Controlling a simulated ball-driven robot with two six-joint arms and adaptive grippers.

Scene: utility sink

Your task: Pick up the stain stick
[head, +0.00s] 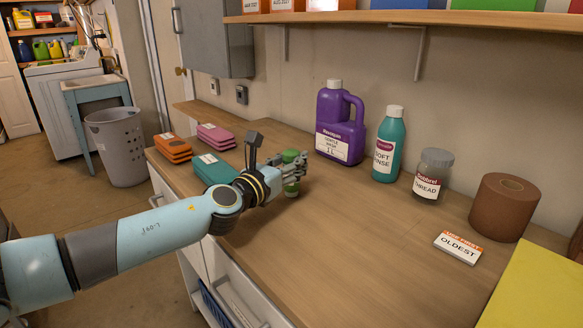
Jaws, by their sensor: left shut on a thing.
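My left arm comes in from the left and reaches over the wooden counter. My left gripper (293,174) is shut on a small upright green stick with a green cap (291,156), which appears to be the stain stick. The fingers wrap its middle, so most of its body and any label are hidden. I cannot tell whether its base touches the counter. My right gripper is not in view.
Behind the gripper stand a purple jug (340,124), a teal bottle (388,145), a thread jar (431,175) and a brown roll (503,207). Orange (173,148), pink (215,136) and teal (215,168) stacks lie left. A card (458,246) lies right; the front middle counter is clear.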

